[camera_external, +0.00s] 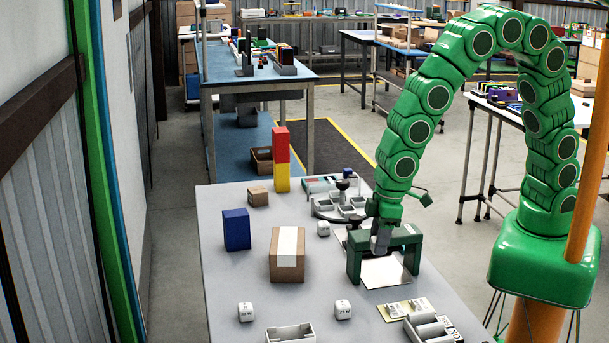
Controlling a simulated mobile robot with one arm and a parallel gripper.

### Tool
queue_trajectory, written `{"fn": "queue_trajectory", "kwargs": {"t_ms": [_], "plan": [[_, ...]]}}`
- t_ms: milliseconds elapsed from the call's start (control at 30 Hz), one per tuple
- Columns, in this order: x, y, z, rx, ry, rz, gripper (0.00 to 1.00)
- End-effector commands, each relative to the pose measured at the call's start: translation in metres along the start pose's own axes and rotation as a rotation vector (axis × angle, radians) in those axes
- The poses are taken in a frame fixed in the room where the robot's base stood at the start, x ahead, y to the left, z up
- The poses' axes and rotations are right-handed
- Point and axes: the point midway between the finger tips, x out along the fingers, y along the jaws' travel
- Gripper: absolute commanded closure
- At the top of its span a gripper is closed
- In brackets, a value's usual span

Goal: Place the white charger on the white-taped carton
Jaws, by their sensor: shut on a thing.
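The white-taped carton (274,262) is a brown box with a broad pale strip over its top and front, standing at the middle of the grey table. Nothing lies on its top. My gripper (380,240) is low over the table, right of the carton, at a dark green arch-shaped frame (354,264). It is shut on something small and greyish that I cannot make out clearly. I cannot tell whether this is the white charger. Small white blocks with dark marks stand apart on the table: one behind the carton (323,228), two in front (246,312) (343,309).
A blue box (237,230), a small brown carton (257,196) and a tall red-yellow block (282,160) stand left and behind. A grey compartment tray (340,206) lies behind the arch. A white open box (290,334) and a flat pale plate (385,272) are nearer the front.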

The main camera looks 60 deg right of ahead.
Motion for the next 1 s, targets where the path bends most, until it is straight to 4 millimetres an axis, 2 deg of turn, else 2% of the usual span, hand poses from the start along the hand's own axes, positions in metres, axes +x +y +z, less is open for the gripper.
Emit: {"fn": "queue_trajectory", "kwargs": {"t_ms": [33,200,600,867,1000], "plan": [[-0.015,0.000,-0.004,0.000,0.010,-0.001,0.91],[-0.060,0.000,-0.012,0.000,0.011,-0.001,0.91],[-0.141,0.000,-0.023,-0.001,0.009,0.000,0.91],[-0.137,0.033,-0.040,-0.024,0.002,-0.006,0.91],[-0.135,0.058,-0.052,-0.041,0.002,-0.009,0.91]]}}
